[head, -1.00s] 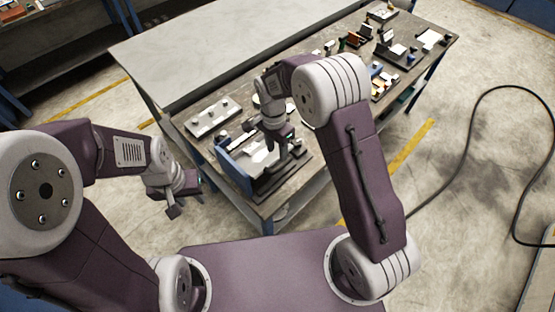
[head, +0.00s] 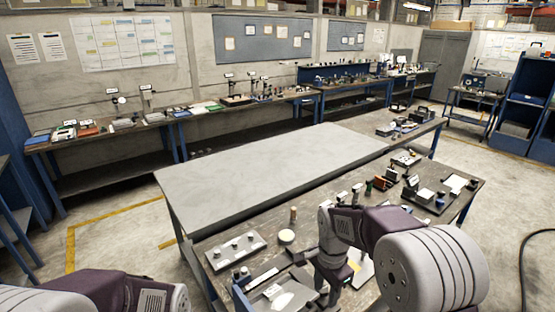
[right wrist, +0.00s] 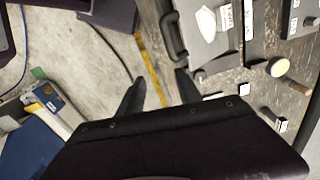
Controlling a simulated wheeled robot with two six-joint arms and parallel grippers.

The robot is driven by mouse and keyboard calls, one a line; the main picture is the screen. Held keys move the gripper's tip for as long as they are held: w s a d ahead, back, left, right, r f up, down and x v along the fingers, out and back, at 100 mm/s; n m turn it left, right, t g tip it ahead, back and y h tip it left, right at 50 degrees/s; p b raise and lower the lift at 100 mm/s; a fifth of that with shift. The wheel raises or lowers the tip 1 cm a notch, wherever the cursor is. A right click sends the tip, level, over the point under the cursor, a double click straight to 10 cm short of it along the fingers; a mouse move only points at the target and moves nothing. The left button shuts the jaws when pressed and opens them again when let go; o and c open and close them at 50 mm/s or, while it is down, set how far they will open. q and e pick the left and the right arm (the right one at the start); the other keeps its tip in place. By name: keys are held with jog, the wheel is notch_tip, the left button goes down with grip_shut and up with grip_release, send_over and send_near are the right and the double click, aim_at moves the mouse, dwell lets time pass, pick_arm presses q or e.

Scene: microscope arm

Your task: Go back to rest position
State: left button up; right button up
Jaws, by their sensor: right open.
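My right arm reaches in from the lower right in the head view. Its gripper (head: 330,288) points down over the near end of the workbench (head: 215,282), partly cut off by the lower edge. In the right wrist view the two dark fingers (right wrist: 160,88) stand apart with nothing between them. The floor and the bench edge show beyond them. Of my left arm only upper links show at the lower left of the head view; its gripper is out of the picture.
A light plate with knobs (head: 235,250) and a round white disc (head: 286,237) lie on the bench near my right gripper. Small parts and trays (head: 432,195) crowd its right end. The large grey tabletop (head: 270,170) behind is bare. Further benches line the wall.

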pick_arm(q)
jog(key=shift+d+f+b, duration=0.1)
jog(key=shift+f+b, duration=0.45)
jog(key=shift+f, duration=0.4)
pick_arm(e)
jog(key=s+d+f+n, duration=0.2)
jog(key=s+f+n, duration=0.1)
jog(key=s+n, duration=0.3)
jog(key=s+d+f+n+t, duration=0.1)
jog(key=s+d+f+n, duration=0.1)
jog(key=s+n, duration=0.3)
jog(key=s+d, duration=0.1)
jog(key=s, duration=0.1)
jog(key=shift+s+f+n, duration=0.35)
jog(key=shift+f+n, duration=0.05)
pick_arm(q)
jog(key=shift+s, duration=0.2)
pick_arm(e)
jog(key=shift+s, duration=0.15)
pick_arm(q)
jog(key=shift+w, duration=0.1)
dwell(0.6)
